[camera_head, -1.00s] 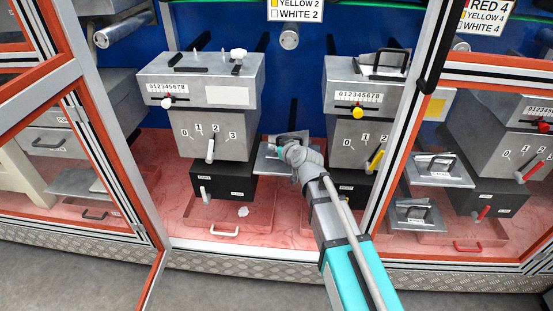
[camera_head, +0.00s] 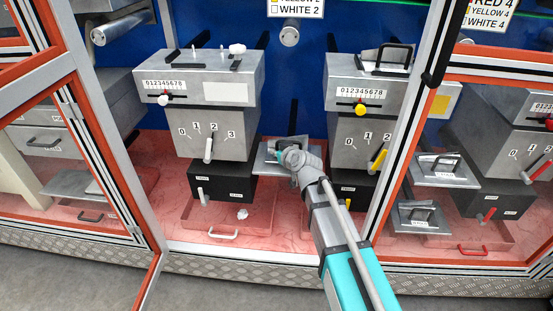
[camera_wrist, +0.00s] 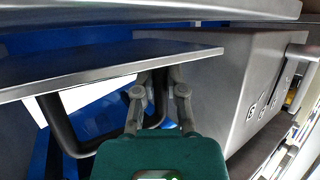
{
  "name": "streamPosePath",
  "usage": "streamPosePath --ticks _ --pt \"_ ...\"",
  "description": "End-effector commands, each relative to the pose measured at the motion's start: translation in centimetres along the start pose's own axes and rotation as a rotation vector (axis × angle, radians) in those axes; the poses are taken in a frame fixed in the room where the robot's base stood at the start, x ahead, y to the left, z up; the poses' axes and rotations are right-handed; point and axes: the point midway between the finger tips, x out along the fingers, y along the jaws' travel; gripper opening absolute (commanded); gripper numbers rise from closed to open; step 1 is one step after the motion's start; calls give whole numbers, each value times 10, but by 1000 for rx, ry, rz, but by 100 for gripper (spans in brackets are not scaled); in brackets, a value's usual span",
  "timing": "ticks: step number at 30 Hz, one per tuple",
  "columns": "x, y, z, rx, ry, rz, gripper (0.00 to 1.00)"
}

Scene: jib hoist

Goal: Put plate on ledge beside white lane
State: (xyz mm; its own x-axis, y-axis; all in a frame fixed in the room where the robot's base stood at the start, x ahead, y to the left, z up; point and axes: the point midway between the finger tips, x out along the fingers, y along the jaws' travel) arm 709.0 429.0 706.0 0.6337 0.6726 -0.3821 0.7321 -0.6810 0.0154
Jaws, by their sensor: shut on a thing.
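My gripper (camera_head: 287,155) is shut on the black handle of a grey plate (camera_head: 268,158), in the gap between the white and yellow units. In the wrist view, the plate (camera_wrist: 110,65) is a broad grey slab, with its dark handle (camera_wrist: 75,145) at my gripper's fingers (camera_wrist: 160,95). The white lane's unit (camera_head: 205,105), with a white knob and lever, stands left of the plate. My gripper and arm hide part of the plate. I cannot tell a ledge apart from the plate, nor whether the plate touches one.
The yellow unit (camera_head: 355,125) stands close on the right. Ledges with handled plates (camera_head: 443,170) are farther right. A red tray (camera_head: 225,222) with a small white piece (camera_head: 242,213) lies below the white unit. An orange-edged door frame (camera_head: 390,140) stands right of my arm.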

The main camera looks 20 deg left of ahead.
Motion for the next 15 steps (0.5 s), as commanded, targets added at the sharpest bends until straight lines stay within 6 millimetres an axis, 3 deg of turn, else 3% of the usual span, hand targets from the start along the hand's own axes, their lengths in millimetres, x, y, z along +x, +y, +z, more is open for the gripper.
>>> streamPosePath --ticks 6,15 --pt "6 -1 14 -1 1 0 0" --pt "6 -1 14 -1 1 0 0"
